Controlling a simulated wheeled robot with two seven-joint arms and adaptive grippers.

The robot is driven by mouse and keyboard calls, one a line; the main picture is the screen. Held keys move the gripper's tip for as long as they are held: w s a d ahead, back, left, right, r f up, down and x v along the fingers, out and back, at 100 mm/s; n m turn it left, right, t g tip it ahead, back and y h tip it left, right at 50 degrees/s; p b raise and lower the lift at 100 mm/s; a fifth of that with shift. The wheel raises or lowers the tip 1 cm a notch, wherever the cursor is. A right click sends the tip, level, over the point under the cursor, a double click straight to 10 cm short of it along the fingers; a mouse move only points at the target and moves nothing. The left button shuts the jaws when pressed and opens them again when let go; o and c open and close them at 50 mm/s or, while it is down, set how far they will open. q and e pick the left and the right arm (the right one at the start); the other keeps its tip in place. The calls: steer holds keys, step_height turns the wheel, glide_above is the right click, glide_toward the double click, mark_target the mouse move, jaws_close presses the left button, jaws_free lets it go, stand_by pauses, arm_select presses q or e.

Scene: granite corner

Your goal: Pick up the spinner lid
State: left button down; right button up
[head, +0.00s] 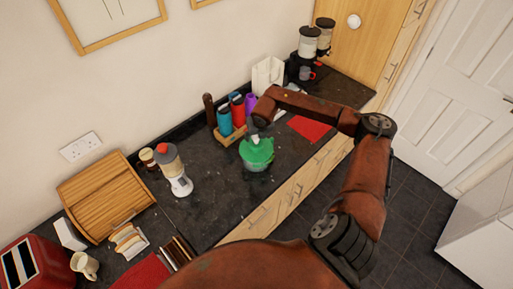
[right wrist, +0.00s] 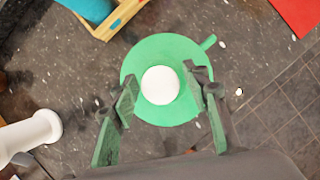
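The spinner lid (head: 260,149) is green and sits on top of the green salad spinner on the dark worktop. In the right wrist view the lid (right wrist: 136,70) is a green disc with a round white knob (right wrist: 160,85) at its centre. My right gripper (head: 254,135) is just above the lid. In the right wrist view its two fingers (right wrist: 162,78) are spread on either side of the knob, with gaps between them and it. I cannot tell the exact height of the fingertips over the lid. My left gripper is not in view.
A wooden rack (head: 230,137) with several coloured bottles stands close behind the spinner. A white blender (head: 175,172) stands to the left, and a red mat (head: 310,128) lies to the right. The worktop's front edge is close to the spinner.

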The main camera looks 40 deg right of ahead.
jaws_close()
stand_by(0.3)
steer(key=shift+r, duration=0.15)
